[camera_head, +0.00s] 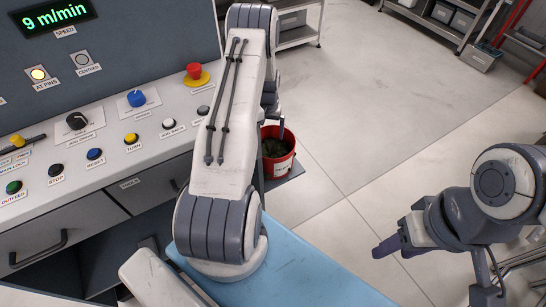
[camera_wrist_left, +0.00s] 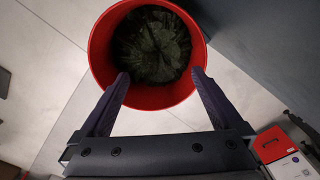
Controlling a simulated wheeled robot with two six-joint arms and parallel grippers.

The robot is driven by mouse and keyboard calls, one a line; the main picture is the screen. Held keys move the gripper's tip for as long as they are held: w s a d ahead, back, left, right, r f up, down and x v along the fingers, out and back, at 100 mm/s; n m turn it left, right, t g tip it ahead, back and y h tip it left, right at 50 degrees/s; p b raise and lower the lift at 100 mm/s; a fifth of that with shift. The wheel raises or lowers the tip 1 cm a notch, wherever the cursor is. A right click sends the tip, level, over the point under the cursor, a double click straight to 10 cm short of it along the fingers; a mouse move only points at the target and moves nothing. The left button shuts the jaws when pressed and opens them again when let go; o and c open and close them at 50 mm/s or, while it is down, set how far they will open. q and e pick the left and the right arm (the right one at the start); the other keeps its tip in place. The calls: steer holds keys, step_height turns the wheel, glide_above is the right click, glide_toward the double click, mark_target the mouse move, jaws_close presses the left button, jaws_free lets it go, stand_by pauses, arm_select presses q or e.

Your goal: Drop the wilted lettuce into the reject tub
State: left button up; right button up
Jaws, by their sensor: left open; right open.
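The red reject tub (camera_head: 281,170) stands on the floor beyond the console, partly behind my left arm; it also shows in the left wrist view (camera_wrist_left: 101,52). Dark green wilted lettuce (camera_wrist_left: 152,46) lies inside the tub, and a dark patch of it shows in the head view (camera_head: 273,147). My left gripper (camera_wrist_left: 160,75) is open and empty, its fingertips apart over the tub's near rim and opening. In the head view it is mostly hidden behind my arm. My right gripper (camera_head: 386,247) is open at the right, away from the tub, with nothing seen in it.
A control console (camera_head: 110,140) with buttons and a red stop knob (camera_head: 194,71) fills the left. A light blue surface (camera_head: 310,275) lies below my left arm. Shelving (camera_head: 455,20) stands at the back. The grey floor between the tub and right arm is clear.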

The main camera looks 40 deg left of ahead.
arm_select(q)
step_height(320, 180, up, 10)
steer(key=shift+r, duration=0.2)
stand_by(0.4)
steer(key=s+d+r+m+p, duration=0.2)
steer(key=d+r+m, duration=0.1)
steer(key=d+r, duration=0.8)
steer(key=s+d+r+m+p, duration=0.25)
steer(key=d+r, duration=0.45)
steer(key=d, duration=0.7)
steer(key=s+d+r+m+p, duration=0.35)
steer(key=s+d+r, duration=0.45)
steer(key=s+d, duration=0.35)
steer(key=s+d+r+m+h+p, duration=0.1)
steer(key=s+r+m, duration=0.1)
steer(key=s, duration=1)
steer(key=shift+d+m, duration=0.3)
steer(key=shift+m, duration=0.5)
